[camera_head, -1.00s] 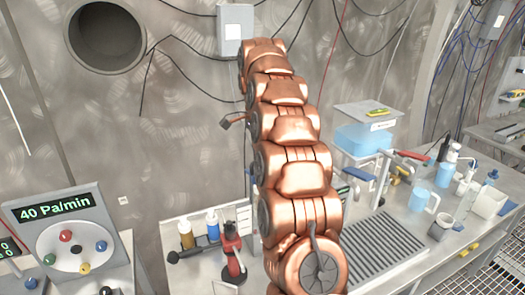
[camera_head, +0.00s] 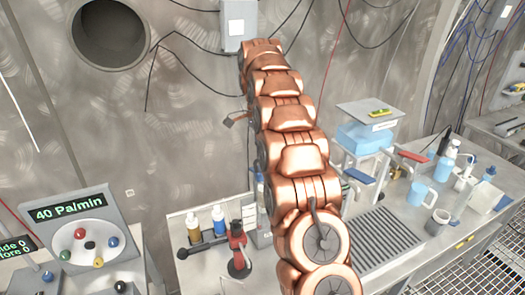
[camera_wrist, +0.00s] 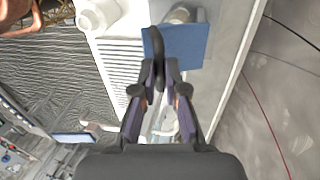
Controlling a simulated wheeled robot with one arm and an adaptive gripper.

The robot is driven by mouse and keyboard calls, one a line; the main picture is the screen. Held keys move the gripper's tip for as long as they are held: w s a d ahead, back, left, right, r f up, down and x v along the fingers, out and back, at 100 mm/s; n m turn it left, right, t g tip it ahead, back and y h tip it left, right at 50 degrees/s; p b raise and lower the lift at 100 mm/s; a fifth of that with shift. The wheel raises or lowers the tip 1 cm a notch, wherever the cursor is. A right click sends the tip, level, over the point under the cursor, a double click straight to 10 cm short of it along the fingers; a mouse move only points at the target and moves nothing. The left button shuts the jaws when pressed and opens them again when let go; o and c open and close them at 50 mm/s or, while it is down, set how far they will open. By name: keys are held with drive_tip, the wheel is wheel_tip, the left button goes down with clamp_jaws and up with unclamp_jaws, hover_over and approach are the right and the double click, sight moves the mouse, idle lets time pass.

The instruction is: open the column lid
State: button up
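A flat blue lid (camera_wrist: 190,46) with a dark curved handle (camera_wrist: 157,42) shows at the top centre of the wrist view. My gripper (camera_wrist: 161,80) is at the near side of the lid. Its two fingers are close together, with the lower end of the handle between their tips, and appear shut on it. A round whitish part (camera_wrist: 181,14) shows just beyond the lid. In the head view a blue flat piece (camera_head: 358,176), which looks like the same lid, shows right of my copper arm. My gripper is hidden in the head view, and so is most of the column.
A clear box with blue contents (camera_head: 362,138) stands behind the blue piece. A red-topped part (camera_head: 412,156), a blue mug (camera_head: 417,194) and bottles are to the right. A grooved grey panel (camera_head: 385,238) lies in front. A red stand (camera_head: 238,250) is left of my arm.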

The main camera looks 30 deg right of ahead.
drive_tip(key=o, duration=0.5)
drive_tip(key=shift+f+b, duration=0.25)
drive_tip(key=shift+b, duration=0.6)
